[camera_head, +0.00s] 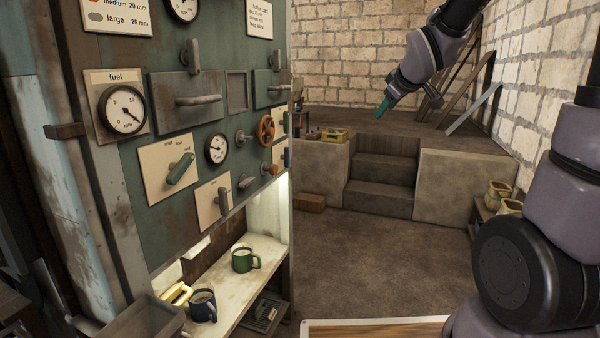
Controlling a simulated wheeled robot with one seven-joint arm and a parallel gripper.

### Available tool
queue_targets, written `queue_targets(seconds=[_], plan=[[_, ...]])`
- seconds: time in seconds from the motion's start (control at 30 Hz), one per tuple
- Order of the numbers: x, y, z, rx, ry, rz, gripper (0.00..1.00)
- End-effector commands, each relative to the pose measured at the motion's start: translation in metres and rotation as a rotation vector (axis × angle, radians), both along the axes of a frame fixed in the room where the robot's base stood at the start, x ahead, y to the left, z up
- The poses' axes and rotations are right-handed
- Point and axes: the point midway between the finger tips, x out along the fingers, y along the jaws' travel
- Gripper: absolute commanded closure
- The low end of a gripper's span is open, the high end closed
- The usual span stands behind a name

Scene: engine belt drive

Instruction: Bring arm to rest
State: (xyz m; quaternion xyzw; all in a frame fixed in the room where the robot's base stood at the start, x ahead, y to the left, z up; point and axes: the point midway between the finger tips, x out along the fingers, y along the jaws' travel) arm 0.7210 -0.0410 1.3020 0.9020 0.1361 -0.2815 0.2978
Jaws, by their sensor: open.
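My gripper (385,105) hangs in the air right of the picture's middle, with its teal tip pointing down and left. It is open, and I see nothing held in it. It is apart from the green control panel (210,122) on the left and appears in front of the raised platform at the back. My arm comes down to it from the top edge, and larger links of it stand at the right.
A shelf (232,292) under the panel holds a green mug (245,259) and a dark blue mug (203,306). Steps (383,170) lead to the platform, where a yellow box (335,135) sits. Leaning boards (470,95) stand behind. The brown floor (375,255) is clear.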

Motion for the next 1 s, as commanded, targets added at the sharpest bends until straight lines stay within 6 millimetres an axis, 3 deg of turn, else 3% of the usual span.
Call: queue_targets(seconds=[0.03, 0.2, 0.4, 0.5, 0.57, 1.0], plan=[[-0.024, -0.011, 0.013, 0.067, 0.025, -0.082, 0.49], [-0.112, -0.032, 0.028, 0.342, 0.161, -0.361, 0.49], [-0.203, -0.029, 0.029, 0.647, 0.313, -0.598, 0.49], [-0.232, -0.023, 0.027, 0.745, 0.372, -0.663, 0.49], [-0.241, -0.020, 0.027, 0.778, 0.391, -0.684, 0.49], [-0.241, -0.020, 0.027, 0.778, 0.391, -0.684, 0.49]])
